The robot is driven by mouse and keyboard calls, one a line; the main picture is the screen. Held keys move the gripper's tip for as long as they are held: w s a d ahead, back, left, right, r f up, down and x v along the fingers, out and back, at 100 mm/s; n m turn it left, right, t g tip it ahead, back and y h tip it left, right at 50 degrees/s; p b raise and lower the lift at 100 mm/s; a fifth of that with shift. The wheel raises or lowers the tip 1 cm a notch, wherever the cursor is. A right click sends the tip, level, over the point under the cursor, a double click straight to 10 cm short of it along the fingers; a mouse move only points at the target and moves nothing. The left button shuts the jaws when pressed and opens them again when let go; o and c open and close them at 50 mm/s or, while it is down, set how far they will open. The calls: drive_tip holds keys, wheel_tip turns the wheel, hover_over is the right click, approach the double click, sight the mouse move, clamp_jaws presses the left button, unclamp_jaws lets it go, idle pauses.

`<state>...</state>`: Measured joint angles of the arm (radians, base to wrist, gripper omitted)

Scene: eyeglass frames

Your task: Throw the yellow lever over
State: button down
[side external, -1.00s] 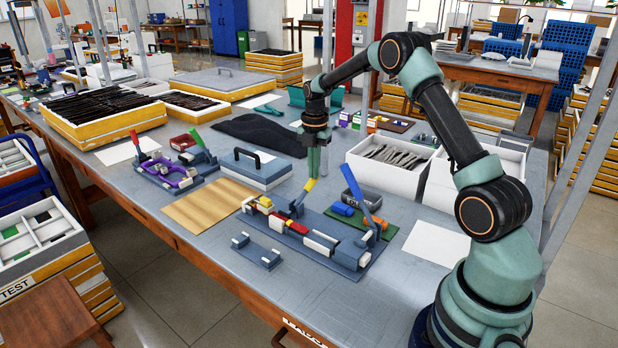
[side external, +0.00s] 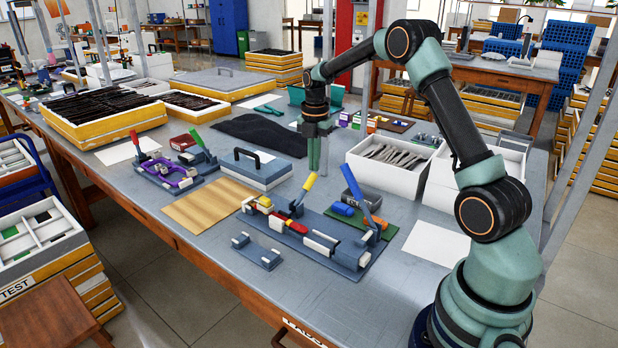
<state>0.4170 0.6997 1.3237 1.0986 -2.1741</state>
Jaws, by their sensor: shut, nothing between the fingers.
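The yellow lever (side external: 310,181) is a yellow-tipped handle on a blue-grey arm. It stands tilted up and to the right on the left part of a blue-grey fixture plate (side external: 345,252). My gripper (side external: 314,168) points down, shut and empty, just above and behind the yellow tip in the picture. I cannot tell whether the fingers touch the tip. A second lever, with a blue handle (side external: 353,187), rises tilted to the left at the right part of the plate.
A white bin of grey parts (side external: 388,170) stands to the right. A small blue-grey bracket (side external: 256,250) sits in front.

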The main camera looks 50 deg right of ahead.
drive_tip(key=d+r, duration=0.6)
drive_tip(key=d, duration=0.1)
drive_tip(key=shift+s+d+r, duration=0.2)
drive_tip(key=shift+s+d, duration=0.05)
drive_tip(key=shift+d, duration=0.1)
idle(0.4)
